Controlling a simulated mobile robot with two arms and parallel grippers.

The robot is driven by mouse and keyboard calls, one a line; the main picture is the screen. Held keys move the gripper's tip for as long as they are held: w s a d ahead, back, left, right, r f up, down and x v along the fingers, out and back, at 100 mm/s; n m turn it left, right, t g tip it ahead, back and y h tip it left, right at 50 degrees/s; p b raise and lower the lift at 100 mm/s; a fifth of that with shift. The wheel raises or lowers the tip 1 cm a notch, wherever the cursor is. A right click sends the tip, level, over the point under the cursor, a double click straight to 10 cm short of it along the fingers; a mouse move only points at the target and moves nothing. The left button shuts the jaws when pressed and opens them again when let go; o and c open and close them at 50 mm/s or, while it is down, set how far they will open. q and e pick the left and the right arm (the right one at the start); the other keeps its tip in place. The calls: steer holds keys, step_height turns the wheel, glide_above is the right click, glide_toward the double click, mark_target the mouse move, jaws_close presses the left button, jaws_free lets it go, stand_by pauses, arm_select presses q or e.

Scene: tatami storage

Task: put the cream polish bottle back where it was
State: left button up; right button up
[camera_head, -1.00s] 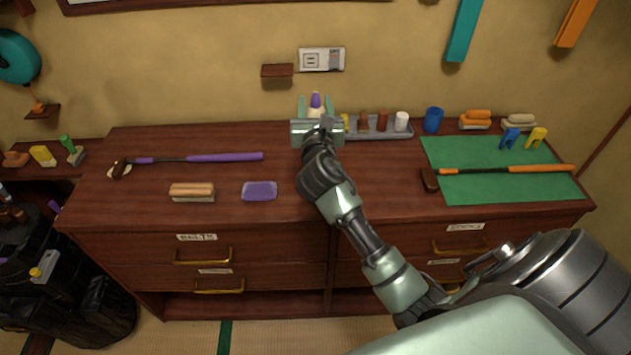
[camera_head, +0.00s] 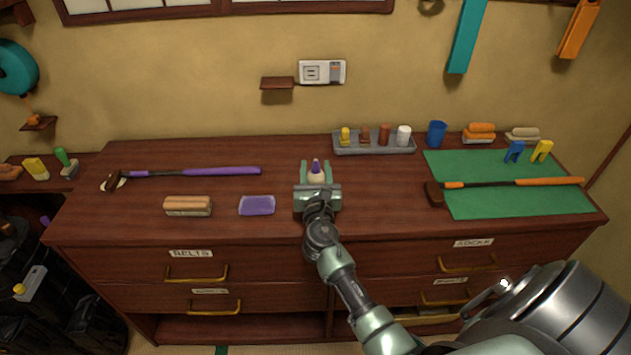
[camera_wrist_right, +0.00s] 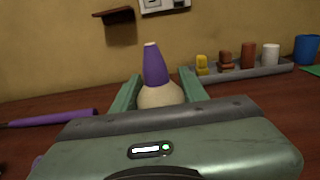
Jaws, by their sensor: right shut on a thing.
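The cream polish bottle (camera_head: 316,177) has a cream body and a purple cap. My right gripper (camera_head: 316,172) is shut on it over the middle of the dresser top, in front of the grey tray's left end. In the right wrist view the bottle (camera_wrist_right: 158,85) stands upright between the green fingers; its lower part is hidden behind the gripper body. I cannot tell whether its base touches the wood. My left gripper is not in view.
A grey tray (camera_head: 374,149) with several small items stands at the back. A blue cup (camera_head: 436,134) is right of it. A purple sponge (camera_head: 256,205) and a brush (camera_head: 188,206) lie left of the gripper. A green mat (camera_head: 480,201) lies right. Bare wood surrounds the bottle.

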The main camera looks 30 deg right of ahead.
mark_target(315, 180)
steer(key=shift+f+b, duration=0.45)
steer(key=shift+f, duration=1.05)
steer(key=shift+f, duration=0.1)
steer(key=o, duration=1.4)
steer(key=shift+s+a, duration=0.2)
steer(key=shift+s, duration=0.05)
steer(key=b+v, duration=0.1)
steer(key=v, duration=1)
steer(key=shift+s+a, duration=0.15)
